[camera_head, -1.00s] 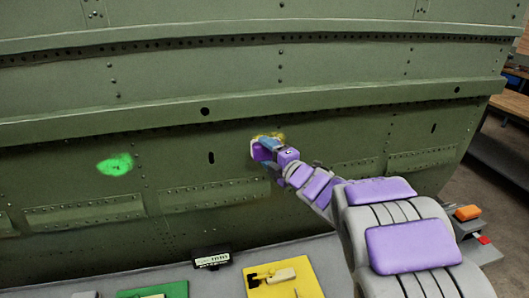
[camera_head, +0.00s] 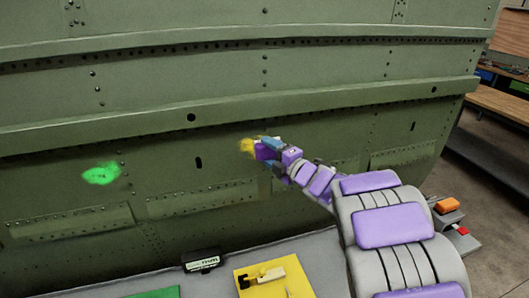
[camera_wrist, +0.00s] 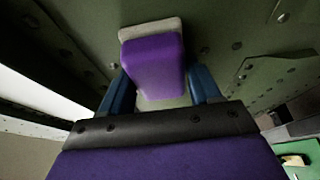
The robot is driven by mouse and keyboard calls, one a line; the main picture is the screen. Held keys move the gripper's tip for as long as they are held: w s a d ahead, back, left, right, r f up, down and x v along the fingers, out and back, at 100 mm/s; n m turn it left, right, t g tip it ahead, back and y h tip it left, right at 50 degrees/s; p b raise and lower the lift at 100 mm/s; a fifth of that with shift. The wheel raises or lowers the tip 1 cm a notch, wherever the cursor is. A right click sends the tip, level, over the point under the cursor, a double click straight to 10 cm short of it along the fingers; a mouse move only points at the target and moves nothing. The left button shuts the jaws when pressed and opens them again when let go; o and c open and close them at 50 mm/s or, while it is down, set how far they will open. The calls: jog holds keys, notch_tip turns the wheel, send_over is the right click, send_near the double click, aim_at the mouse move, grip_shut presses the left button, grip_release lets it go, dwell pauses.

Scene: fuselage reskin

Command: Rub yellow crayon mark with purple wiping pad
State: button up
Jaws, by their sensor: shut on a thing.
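The yellow crayon mark (camera_head: 246,146) is a small smudge on the green fuselage panel in the head view. My gripper (camera_head: 268,146) is at the panel, just right of the mark and partly over it. In the wrist view, my gripper's blue fingers (camera_wrist: 160,92) are shut on the purple wiping pad (camera_wrist: 152,68). The pad has a pale backing face turned to the panel. Its purple side also shows between the fingers in the head view (camera_head: 263,152). I cannot tell whether the pad touches the panel. The mark is not visible in the wrist view.
A green mark (camera_head: 101,174) is on the panel to the left. Riveted ribs and raised plates cross the fuselage (camera_head: 150,150). Below, a grey bench holds a yellow mat (camera_head: 300,277) with a tool, a green mat (camera_head: 158,292) and a black labelled box (camera_head: 201,261).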

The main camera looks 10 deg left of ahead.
aim_at(232, 151)
jog(key=shift+w+d, duration=0.45)
jog(key=shift+d, duration=0.3)
jog(key=shift+w+d+f, duration=0.1)
jog(key=shift+d, duration=0.15)
jog(key=shift+s+a+b, duration=0.55)
jog(key=shift+a+b, duration=0.1)
jog(key=shift+a, duration=0.25)
jog(key=shift+s+a+b, duration=0.55)
jog(key=shift+a+b, duration=0.05)
jog(key=shift+a, duration=0.3)
jog(key=shift+s+a, duration=0.1)
jog(key=shift+s+a+b, duration=0.4)
jog(key=shift+a+b, duration=0.05)
jog(key=shift+a, duration=0.25)
jog(key=shift+s+a+b, duration=0.45)
jog(key=shift+a+b, duration=0.05)
jog(key=shift+a, duration=0.25)
jog(key=shift+s+a+b, duration=0.4)
jog(key=shift+a+b, duration=0.05)
jog(key=shift+a, duration=0.25)
jog(key=shift+s+a+b, duration=0.3)
jog(key=shift+s+a, duration=0.1)
jog(key=shift+a, duration=0.35)
jog(key=shift+s+d, duration=0.1)
jog(key=shift+s, duration=0.05)
